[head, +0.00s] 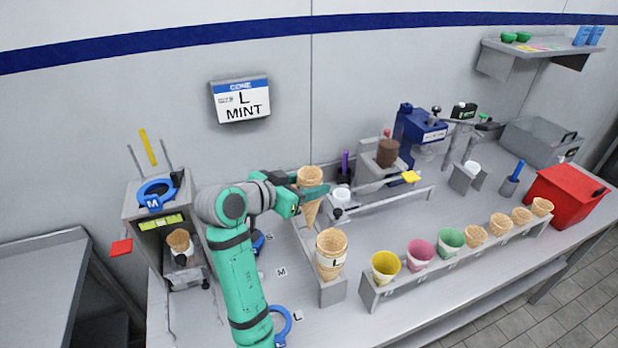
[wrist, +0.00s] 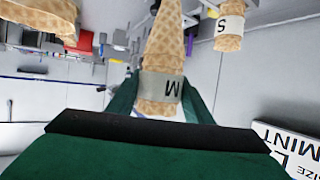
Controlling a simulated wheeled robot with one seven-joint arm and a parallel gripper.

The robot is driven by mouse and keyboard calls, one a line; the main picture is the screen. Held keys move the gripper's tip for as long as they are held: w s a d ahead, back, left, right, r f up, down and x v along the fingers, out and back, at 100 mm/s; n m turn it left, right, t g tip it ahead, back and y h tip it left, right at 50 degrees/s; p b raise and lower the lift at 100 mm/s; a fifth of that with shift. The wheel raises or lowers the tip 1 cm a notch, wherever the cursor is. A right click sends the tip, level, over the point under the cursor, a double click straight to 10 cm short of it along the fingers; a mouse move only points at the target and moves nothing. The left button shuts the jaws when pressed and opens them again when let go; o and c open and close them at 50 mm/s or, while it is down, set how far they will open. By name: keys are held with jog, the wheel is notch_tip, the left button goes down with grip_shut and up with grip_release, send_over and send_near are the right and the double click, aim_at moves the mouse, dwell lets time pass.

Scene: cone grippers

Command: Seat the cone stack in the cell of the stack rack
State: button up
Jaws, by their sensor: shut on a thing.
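My gripper (head: 308,195) is shut on a tan waffle cone stack (head: 309,177), tip down and roughly upright. In the wrist view the stack (wrist: 162,88) sits between the green fingers and bears a band marked M. A grey rack (head: 333,292) stands below and to the right of my gripper in the head view. A cone stack marked L (head: 331,256) stands at its near end. The held stack's tip appears over the rack's far part; its height above it is unclear. The cell there is partly hidden by my arm and the stacks.
A cone stack marked S (wrist: 230,28) shows in the wrist view. A grey dispenser (head: 160,225) holds another stack at left. A row of coloured cups and cones stands on a long holder (head: 455,262) at right. A wall sign (head: 240,100) reads L MINT.

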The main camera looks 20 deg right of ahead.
aim_at(309, 211)
jog(key=shift+f, duration=4.6)
jog(key=o, duration=0.9)
jog(key=shift+c, duration=0.2)
jog(key=shift+a, duration=0.1)
jog(key=v, duration=1)
jog(key=shift+s+a, duration=0.2)
jog(key=shift+a, duration=0.05)
jog(key=shift+r, duration=0.2)
